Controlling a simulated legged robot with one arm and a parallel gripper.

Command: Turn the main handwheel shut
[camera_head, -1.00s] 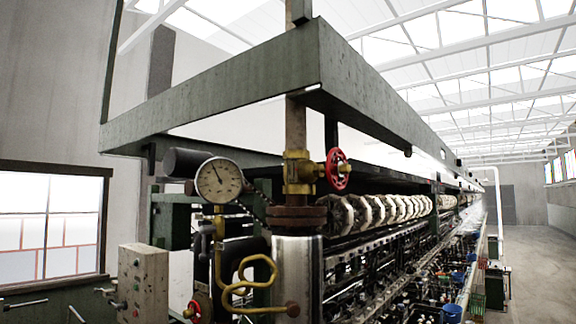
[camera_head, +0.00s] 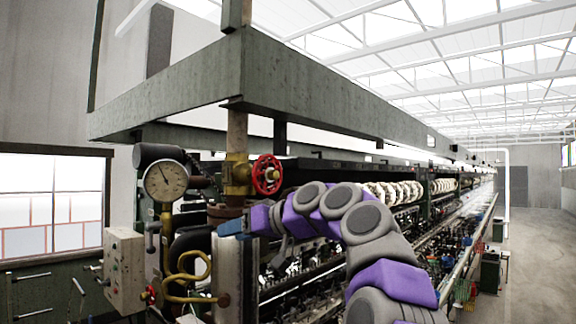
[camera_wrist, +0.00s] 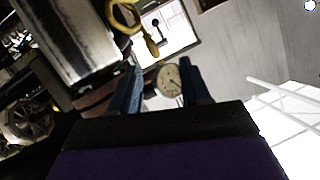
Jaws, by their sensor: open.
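The red handwheel (camera_head: 267,175) sits on the right side of a brass valve (camera_head: 237,177) on the upright pipe in the head view. My gripper (camera_head: 230,229) is just below and left of the wheel, in front of the pipe's flange, apart from the wheel as far as I can tell. In the wrist view my gripper (camera_wrist: 162,88) has its two blue fingers spread, with nothing between them but the distant gauge. I cannot make out the red wheel in the wrist view. A smaller red wheel (camera_head: 151,293) shows low at left.
A round pressure gauge (camera_head: 165,181) stands left of the valve, above bent yellow pipes (camera_head: 188,270) and a grey control box (camera_head: 124,268). A green overhead beam (camera_head: 245,70) runs above. Reels (camera_head: 390,192) line the machine behind my arm.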

